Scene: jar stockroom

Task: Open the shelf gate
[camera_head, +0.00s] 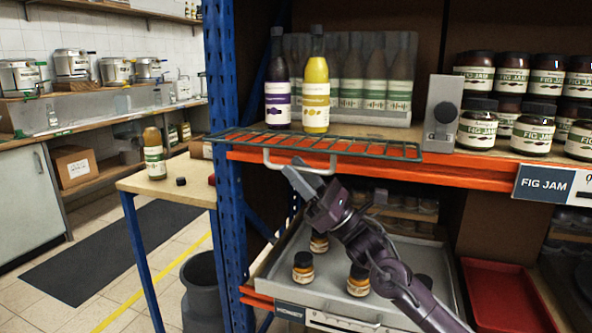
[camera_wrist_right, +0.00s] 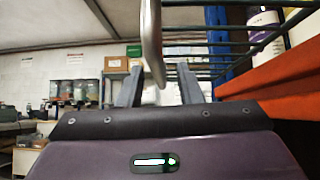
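The shelf gate (camera_head: 375,149) is a dark green wire grid across the left bay, at the level of the orange shelf edge. It looks lowered, lying nearly flat, though its exact tilt is hard to judge. A pale loop handle (camera_head: 300,171) hangs from its near edge. My right gripper (camera_head: 300,182) is just below this handle. In the right wrist view, the handle (camera_wrist_right: 152,45) comes down between the two spread fingers of the gripper (camera_wrist_right: 160,88), with a gap visible on the right finger's side. My left gripper is out of view.
A purple-labelled bottle (camera_head: 277,85) and a yellow bottle (camera_head: 316,85) stand behind the gate. A grey block (camera_head: 442,112) stands right of it, beside fig jam jars (camera_head: 534,130). Below are a grey tray (camera_head: 290,260) with small jars and a red tray (camera_head: 505,292).

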